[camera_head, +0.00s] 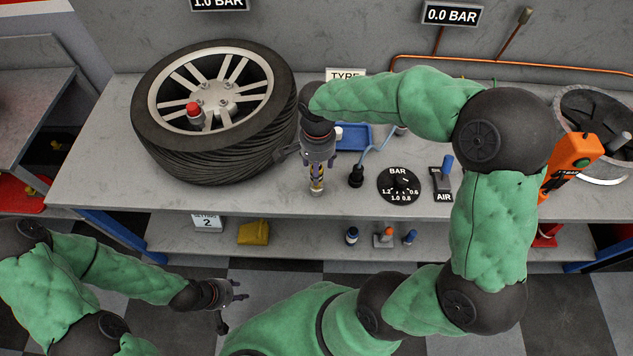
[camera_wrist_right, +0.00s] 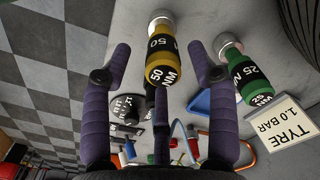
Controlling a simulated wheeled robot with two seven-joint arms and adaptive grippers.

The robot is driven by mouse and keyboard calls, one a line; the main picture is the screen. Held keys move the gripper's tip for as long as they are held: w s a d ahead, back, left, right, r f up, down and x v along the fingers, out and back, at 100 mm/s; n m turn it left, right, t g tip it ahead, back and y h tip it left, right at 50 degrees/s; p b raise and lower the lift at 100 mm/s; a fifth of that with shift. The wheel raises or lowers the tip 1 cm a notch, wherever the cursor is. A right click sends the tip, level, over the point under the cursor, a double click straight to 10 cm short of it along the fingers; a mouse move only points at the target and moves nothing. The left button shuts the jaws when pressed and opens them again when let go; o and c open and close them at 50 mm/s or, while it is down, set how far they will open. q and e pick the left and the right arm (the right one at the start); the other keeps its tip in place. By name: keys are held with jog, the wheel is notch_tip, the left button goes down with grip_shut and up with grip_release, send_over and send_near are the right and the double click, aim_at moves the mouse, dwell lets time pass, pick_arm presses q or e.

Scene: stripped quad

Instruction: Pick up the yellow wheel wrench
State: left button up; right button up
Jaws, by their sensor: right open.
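The yellow wheel wrench (camera_head: 317,187), with a black band marked 50 NM, stands at the bench's front, just under my right gripper (camera_head: 318,160). In the right wrist view the wrench (camera_wrist_right: 162,57) shows between the two spread fingers of my right gripper (camera_wrist_right: 160,48), with a gap on each side. The gripper is open and holds nothing; its hand hides part of the wrench in the head view. A green wrench (camera_wrist_right: 246,78) marked 25 NM is just right of the right finger in the wrist view. My left gripper (camera_head: 236,307) is open and empty, low in front of the bench.
A large tyre on a wheel (camera_head: 165,150) lies left on the bench (camera_head: 100,165). A BAR dial (camera_head: 399,186), an AIR switch (camera_head: 441,183) and a blue tray (camera_head: 355,136) are to the right. The lower shelf (camera_head: 300,240) holds a yellow item (camera_head: 254,232) and small bottles.

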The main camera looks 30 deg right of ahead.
jog(key=f+b, duration=0.1)
jog(key=f, duration=0.1)
jog(key=f+b, duration=0.1)
jog(key=f, duration=0.2)
jog(key=shift+w, duration=0.2)
jog(key=shift+r, duration=0.1)
grip_shut()
